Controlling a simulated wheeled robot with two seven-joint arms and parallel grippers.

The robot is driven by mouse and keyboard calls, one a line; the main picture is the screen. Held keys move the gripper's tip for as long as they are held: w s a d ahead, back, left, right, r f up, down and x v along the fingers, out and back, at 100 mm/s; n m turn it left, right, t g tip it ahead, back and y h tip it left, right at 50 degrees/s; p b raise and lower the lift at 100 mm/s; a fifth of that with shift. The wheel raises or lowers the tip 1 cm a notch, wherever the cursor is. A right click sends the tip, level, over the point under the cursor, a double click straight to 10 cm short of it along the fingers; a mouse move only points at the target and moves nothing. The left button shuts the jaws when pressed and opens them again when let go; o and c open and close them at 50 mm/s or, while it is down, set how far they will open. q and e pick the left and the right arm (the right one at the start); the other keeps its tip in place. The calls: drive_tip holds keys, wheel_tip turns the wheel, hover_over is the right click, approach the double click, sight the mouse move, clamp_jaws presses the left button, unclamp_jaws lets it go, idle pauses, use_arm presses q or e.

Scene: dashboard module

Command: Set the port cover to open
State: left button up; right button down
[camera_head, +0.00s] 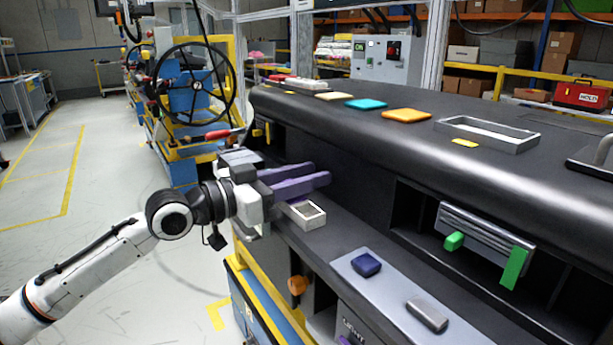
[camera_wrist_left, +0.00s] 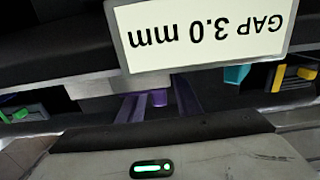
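I cannot tell for certain which part is the port cover. A small pale box with a raised rim and dark centre (camera_head: 304,214) sits on the lower ledge of the dashboard module, just below and right of my left gripper. My left gripper (camera_head: 318,174) points right, with two purple fingers in front of the dark recess. In the left wrist view the fingers (camera_wrist_left: 158,110) stand apart. A small purple piece (camera_wrist_left: 158,98) shows between and beyond them; whether they touch it is unclear. My right gripper is not in view.
The black dashboard top (camera_head: 330,120) overhangs the recess. A grey drawer-like panel with green tabs (camera_head: 485,237) is at right. A blue block (camera_head: 366,264) and grey block (camera_head: 427,314) lie on the ledge. A white "GAP 3.0 mm" plate (camera_wrist_left: 205,32) fills the upper wrist view.

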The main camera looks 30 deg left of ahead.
sight(278, 209)
use_arm(q)
drive_tip(key=shift+s+a+f, duration=0.2)
drive_tip(key=shift+s+a, duration=0.1)
drive_tip(key=shift+s, duration=0.15)
drive_tip(key=b+v, duration=0.2)
drive_tip(key=v, duration=0.3)
drive_tip(key=shift+d, duration=0.1)
drive_tip(key=b+v, duration=0.1)
drive_tip(key=v, duration=0.3)
drive_tip(key=shift+s+r, duration=0.15)
drive_tip(key=shift+r, duration=0.05)
idle(0.3)
